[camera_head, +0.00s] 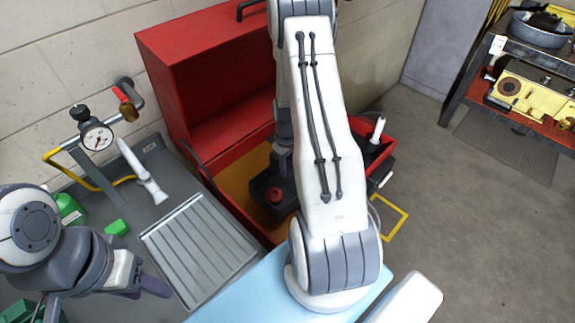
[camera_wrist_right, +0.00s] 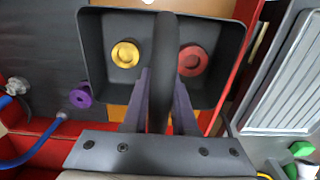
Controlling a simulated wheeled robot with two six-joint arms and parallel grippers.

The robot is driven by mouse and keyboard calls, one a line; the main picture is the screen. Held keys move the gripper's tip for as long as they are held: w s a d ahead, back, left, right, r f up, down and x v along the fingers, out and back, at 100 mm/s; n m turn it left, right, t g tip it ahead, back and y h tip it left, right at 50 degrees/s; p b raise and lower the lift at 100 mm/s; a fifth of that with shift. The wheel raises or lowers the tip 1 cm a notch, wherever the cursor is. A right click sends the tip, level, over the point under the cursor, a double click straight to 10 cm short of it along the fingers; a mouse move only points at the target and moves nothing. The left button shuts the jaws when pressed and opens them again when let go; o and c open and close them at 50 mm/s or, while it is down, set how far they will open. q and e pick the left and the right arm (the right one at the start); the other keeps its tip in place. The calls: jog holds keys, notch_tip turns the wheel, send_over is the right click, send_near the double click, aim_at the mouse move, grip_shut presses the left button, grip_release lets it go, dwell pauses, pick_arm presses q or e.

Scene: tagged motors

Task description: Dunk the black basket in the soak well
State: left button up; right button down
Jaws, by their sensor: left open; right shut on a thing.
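The black basket (camera_head: 262,184) hangs inside the open red tank (camera_head: 228,207). It also shows in the right wrist view (camera_wrist_right: 95,55), with a yellow ring-shaped part and a red one in it. My right gripper (camera_wrist_right: 162,85) is shut on the basket's dark upright handle. In the head view it is mostly hidden behind my right arm. An orange-brown surface (camera_head: 249,168) shows beside and below the basket, inside the tank; I cannot tell whether the basket touches it. My left gripper (camera_head: 146,287) is open and empty at the lower left.
The red lid (camera_head: 205,60) stands open behind the tank. On the left, a grey bench holds a ribbed drain tray (camera_head: 200,245), a pressure gauge (camera_head: 97,138) and green items. A red bin (camera_head: 375,140) is to the right. A shelf rack (camera_head: 520,75) stands far right.

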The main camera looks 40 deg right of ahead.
jog(key=shift+f+b, duration=6.1)
jog(key=shift+f, duration=2.2)
jog(key=shift+r, duration=0.15)
